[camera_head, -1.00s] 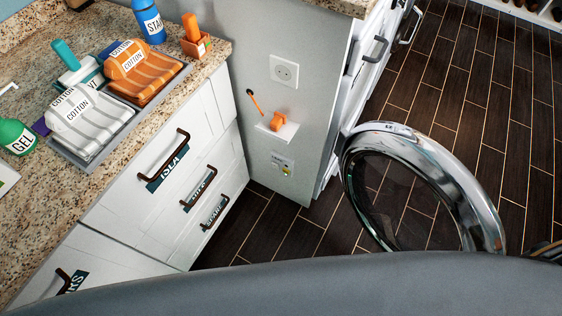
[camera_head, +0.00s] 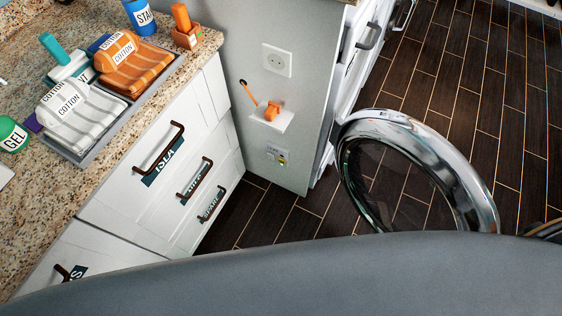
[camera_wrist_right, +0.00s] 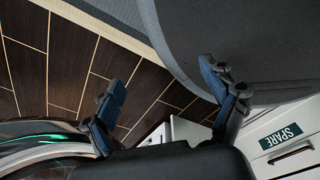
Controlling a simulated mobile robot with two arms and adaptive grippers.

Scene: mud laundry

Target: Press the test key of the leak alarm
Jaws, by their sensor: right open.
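A small pale unit (camera_head: 277,154) with a green and yellow spot is mounted low on the grey wall panel; it looks like the leak alarm, but its lettering and key are too small to make out. Neither gripper is near it in the head view. My right gripper (camera_wrist_right: 161,80) shows in the right wrist view, open, with nothing between its dark blue fingers. In that view, dark floor lies beyond the fingers and a white drawer front labelled SPARE (camera_wrist_right: 281,138) is at the right. The alarm cannot be made out there. My left gripper is not in view.
An open round chrome-rimmed door (camera_head: 405,170) stands right of the panel. Above the unit are a small shelf (camera_head: 271,116) with an orange item and a socket (camera_head: 277,60). A granite counter (camera_head: 55,190) with towels and bottles is left. Dark floor (camera_head: 265,210) lies clear below the panel.

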